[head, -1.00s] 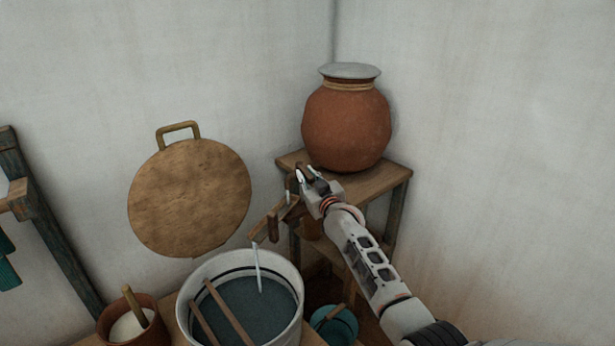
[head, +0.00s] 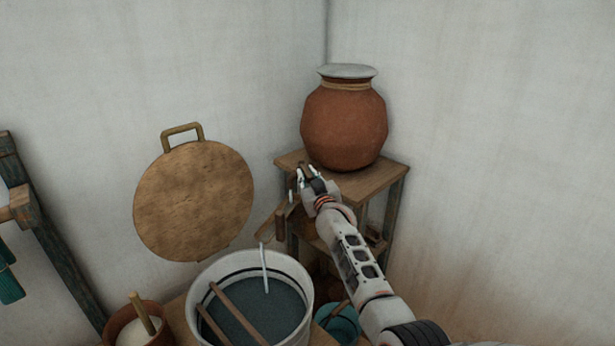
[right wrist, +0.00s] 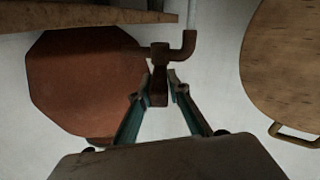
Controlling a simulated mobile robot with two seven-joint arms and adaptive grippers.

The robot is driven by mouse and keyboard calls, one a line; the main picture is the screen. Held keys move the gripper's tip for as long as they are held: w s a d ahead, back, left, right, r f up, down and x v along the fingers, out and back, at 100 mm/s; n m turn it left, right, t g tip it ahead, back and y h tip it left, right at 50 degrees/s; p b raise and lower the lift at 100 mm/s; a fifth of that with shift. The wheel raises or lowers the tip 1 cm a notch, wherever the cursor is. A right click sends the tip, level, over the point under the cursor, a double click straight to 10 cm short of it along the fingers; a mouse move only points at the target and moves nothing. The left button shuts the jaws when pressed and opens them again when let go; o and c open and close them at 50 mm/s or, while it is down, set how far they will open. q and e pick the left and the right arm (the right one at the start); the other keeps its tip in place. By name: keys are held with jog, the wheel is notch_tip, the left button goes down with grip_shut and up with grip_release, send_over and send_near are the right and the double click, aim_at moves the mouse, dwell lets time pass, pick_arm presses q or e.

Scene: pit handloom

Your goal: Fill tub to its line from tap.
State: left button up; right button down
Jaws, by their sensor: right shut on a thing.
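The white tub (head: 306,290) stands at the bottom of the head view with dark water (head: 255,312) in it. A dark line (head: 285,265) runs round its inner wall near the rim, above the water surface. My right gripper (head: 308,176) is at the front of the clay pot (head: 345,128). In the right wrist view, the gripper (right wrist: 161,88) is shut on the lower part of the brown tap (right wrist: 160,58). My left gripper is not in view.
The pot stands on a wooden stand (head: 385,180) in the wall corner. A round wooden disc (head: 195,200) hangs on the wall.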

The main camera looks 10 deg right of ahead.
jog(key=shift+d+r, duration=0.1)
jog(key=shift+r, duration=0.25)
jog(key=c, duration=2)
grip_release()
jog(key=shift+o, duration=0.5)
jog(key=shift+f, duration=0.15)
jog(key=shift+s+f, duration=0.1)
jog(key=shift+f, duration=0.05)
jog(key=s, duration=1.1)
jog(key=shift+s+d, duration=0.15)
jog(key=shift+s, duration=0.25)
